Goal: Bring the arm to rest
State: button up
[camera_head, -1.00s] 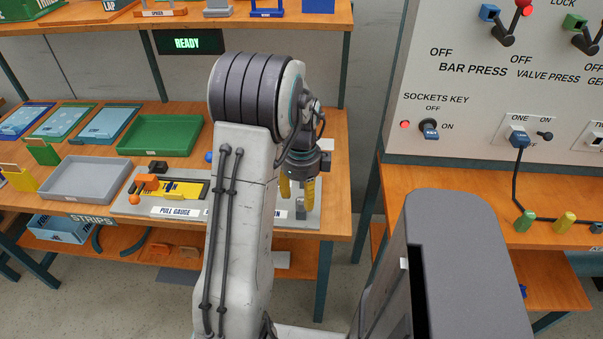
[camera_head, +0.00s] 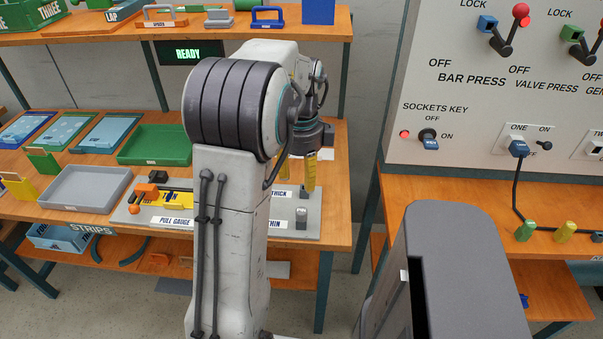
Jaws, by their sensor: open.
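My arm (camera_head: 232,190) stands upright in the middle of the view, bent at its dark ribbed elbow joint. My gripper (camera_head: 298,176) points down beyond the elbow, over the right end of the wooden workbench (camera_head: 338,200). Its yellow fingers are partly hidden behind my arm. It is open and I see nothing held between the fingers. Below it is a grey board (camera_head: 308,230) with labels reading THICK and THIN and a small metal block (camera_head: 302,218). I cannot tell the exact height of the fingertips above the board.
A green tray (camera_head: 150,158) and a grey tray (camera_head: 62,205) lie on the bench at left. A PULL GAUGE fixture (camera_head: 160,193) is beside my arm. An upper shelf (camera_head: 335,34) holds tools. A switch panel (camera_head: 440,100) stands at right above another bench (camera_head: 400,190).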

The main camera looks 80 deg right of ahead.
dwell(0.9)
jog(key=w+a+f+n, duration=0.15)
jog(key=a+n, duration=0.25)
jog(key=n, duration=0.6)
jog(key=a+f+n, duration=0.3)
jog(key=n, duration=0.7)
jog(key=w+a+r+n+t, duration=0.1)
jog(key=w+a+r+n, duration=0.1)
jog(key=w+a+n, duration=0.4)
jog(key=w+a+r+n+t, duration=0.1)
jog(key=w+a+r+n, duration=0.2)
jog(key=w+a+n, duration=0.4)
jog(key=w+a+r+n+t, duration=0.1)
jog(key=w+a+r+n, duration=0.2)
jog(key=a, duration=1.6)
jog(key=w+n, duration=0.3)
jog(key=n, duration=0.2)
jog(key=shift+w+a+r+p, duration=0.2)
jog(key=shift+a+p, duration=0.15)
jog(key=shift+a, duration=0.05)
jog(key=shift+d, duration=0.1)
